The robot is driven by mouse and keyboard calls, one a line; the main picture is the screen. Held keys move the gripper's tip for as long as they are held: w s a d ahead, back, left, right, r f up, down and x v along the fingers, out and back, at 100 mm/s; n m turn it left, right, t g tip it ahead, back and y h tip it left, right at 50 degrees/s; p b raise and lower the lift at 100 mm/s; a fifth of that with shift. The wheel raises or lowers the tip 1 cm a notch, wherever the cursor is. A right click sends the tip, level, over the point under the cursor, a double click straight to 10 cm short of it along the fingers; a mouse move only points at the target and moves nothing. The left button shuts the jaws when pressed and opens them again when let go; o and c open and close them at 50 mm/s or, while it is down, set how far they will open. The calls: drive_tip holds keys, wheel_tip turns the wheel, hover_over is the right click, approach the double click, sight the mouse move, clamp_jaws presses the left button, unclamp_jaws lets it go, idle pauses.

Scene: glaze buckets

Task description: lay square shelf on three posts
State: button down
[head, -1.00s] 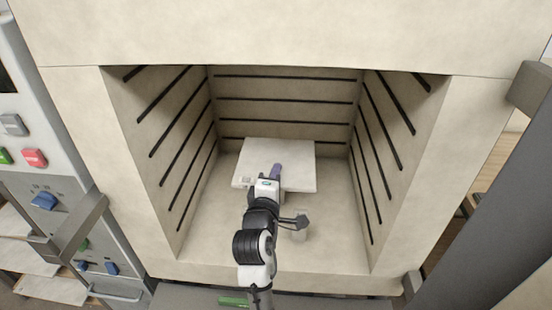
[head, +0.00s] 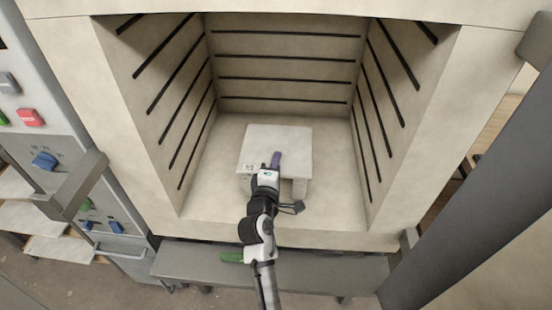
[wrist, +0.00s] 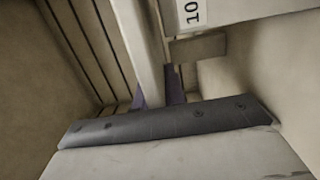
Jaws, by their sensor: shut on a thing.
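The pale square shelf (head: 290,142) is inside the kiln chamber, looking about level in the head view. My gripper (head: 276,160) is shut on its front edge, one purple finger lying on top. A short pale post (head: 300,187) stands under the front right of the shelf, and another (head: 245,184) shows under the front left. Any third post is hidden by the shelf or my arm. I cannot tell whether the shelf touches the posts. In the wrist view, the shelf's pale edge (wrist: 143,45) runs between the purple fingers (wrist: 160,92).
The chamber walls (head: 285,70) carry dark slots at the back and both sides. The chamber floor (head: 225,135) is bare around the shelf. A control panel (head: 40,130) stands left of the kiln, and a grey ledge (head: 330,270) runs below the opening.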

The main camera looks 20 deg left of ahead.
drive_tip(key=shift+r, duration=0.2)
drive_tip(key=shift+f+b, duration=0.3)
drive_tip(key=shift+f, duration=0.05)
drive_tip(key=shift+f, duration=0.15)
drive_tip(key=c, duration=1.5)
unclamp_jaws()
drive_tip(key=shift+f, duration=0.1)
drive_tip(key=shift+o, duration=0.2)
